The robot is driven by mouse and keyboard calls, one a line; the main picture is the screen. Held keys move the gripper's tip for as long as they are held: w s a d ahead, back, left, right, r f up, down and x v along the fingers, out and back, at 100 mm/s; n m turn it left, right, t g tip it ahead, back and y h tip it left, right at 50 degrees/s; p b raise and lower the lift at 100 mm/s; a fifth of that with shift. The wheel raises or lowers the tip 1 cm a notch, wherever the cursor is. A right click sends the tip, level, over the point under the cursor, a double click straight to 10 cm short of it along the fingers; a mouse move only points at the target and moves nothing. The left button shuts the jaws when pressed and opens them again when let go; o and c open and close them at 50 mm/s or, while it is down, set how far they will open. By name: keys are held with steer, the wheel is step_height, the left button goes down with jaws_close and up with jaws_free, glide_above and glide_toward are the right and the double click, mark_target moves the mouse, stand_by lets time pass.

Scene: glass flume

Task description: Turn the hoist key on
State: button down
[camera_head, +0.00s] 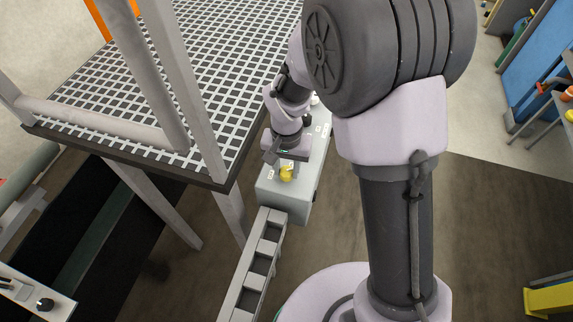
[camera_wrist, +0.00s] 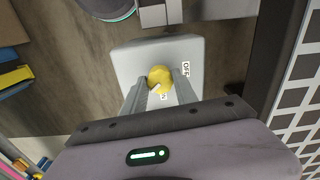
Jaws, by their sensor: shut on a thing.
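The hoist key shows as a yellow knob (camera_wrist: 159,76) on the end of a pale grey box (camera_wrist: 130,62) in the wrist view. A white label reading OFF (camera_wrist: 186,69) sits to its right, and another small label (camera_wrist: 163,97) lies just below it, partly hidden. My gripper (camera_wrist: 160,88) has its two fingers on either side of the knob and is shut on it. In the head view the yellow knob (camera_head: 286,173) shows at the near end of the grey box (camera_head: 285,198), just below my gripper (camera_head: 284,160). Which way the key points is hard to tell.
A raised grating platform (camera_head: 110,75) with grey rails and legs stands left of the box. A grey ladder-like tray (camera_head: 252,270) runs from the box toward the front. A blue panel and shelf (camera_head: 535,75) stand far right. Brown floor (camera_head: 490,220) is open on the right.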

mark_target(287, 171)
steer(key=n+p, duration=0.2)
steer(key=n, duration=0.3)
steer(key=shift+r+n, duration=0.1)
steer(key=shift+n, duration=0.2)
steer(key=shift+n+p, duration=0.65)
steer(key=shift+n, duration=1.55)
steer(key=c, duration=1)
jaws_free()
steer(key=shift+o, duration=0.2)
step_height(287, 171, up, 17)
steer(key=p, duration=0.6)
